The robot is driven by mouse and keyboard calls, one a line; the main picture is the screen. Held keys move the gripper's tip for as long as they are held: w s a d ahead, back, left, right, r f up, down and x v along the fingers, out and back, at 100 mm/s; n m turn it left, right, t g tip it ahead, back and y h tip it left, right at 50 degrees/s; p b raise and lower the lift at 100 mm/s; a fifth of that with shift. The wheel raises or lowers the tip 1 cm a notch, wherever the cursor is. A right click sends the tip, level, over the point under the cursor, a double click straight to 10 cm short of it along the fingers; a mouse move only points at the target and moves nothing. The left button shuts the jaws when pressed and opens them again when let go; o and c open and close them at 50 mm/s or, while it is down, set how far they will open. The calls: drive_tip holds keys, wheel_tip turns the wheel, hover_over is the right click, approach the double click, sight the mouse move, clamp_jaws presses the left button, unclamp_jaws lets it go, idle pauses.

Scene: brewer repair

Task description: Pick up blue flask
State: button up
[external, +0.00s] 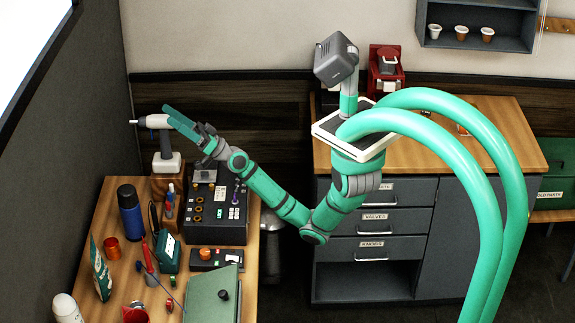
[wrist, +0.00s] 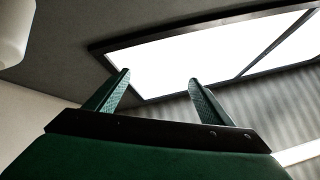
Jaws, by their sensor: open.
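The blue flask (external: 130,215) stands upright on the wooden workbench at the left in the external view. It has a dark cap and a blue body. My gripper (external: 167,109) is raised above the back of the bench, up and to the right of the flask and apart from it. In the wrist view my gripper (wrist: 158,77) is open, with two green fingers spread and nothing between them. The wrist view faces a bright window and the ceiling, and the flask is not in it.
A grey-white drill (external: 160,140) stands close to my gripper. A black control panel (external: 217,212), a green box (external: 168,252), an orange cup (external: 112,248) and a green-and-white bag (external: 100,272) crowd the bench (external: 95,208). A pale rounded shape (wrist: 14,30) is in the wrist view.

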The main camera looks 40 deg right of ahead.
drive_tip(key=a+f+n+g+y, duration=0.1)
drive_tip(key=a+f+n+g, duration=0.1)
drive_tip(key=a+n+g, duration=0.55)
drive_tip(key=g+h, duration=0.6)
hover_over(128, 193)
drive_tip(key=s+d, duration=0.2)
drive_tip(key=d, duration=0.1)
wheel_tip(128, 193, down, 13)
drive_tip(key=w+f+h, duration=0.1)
drive_tip(key=f, duration=0.1)
drive_tip(key=w+a+f+h, duration=0.1)
drive_tip(key=w+f, duration=0.1)
drive_tip(key=f, duration=0.1)
drive_tip(key=w+a+f+h, duration=0.1)
drive_tip(key=f, duration=0.1)
drive_tip(key=shift+w+f+t, duration=0.2)
drive_tip(key=shift+f+t, duration=0.05)
drive_tip(key=shift+f, duration=0.05)
drive_tip(key=shift+s+x, duration=0.2)
drive_tip(key=shift+x, duration=2.5)
drive_tip(key=shift+f, duration=0.15)
drive_tip(key=c, duration=1.8)
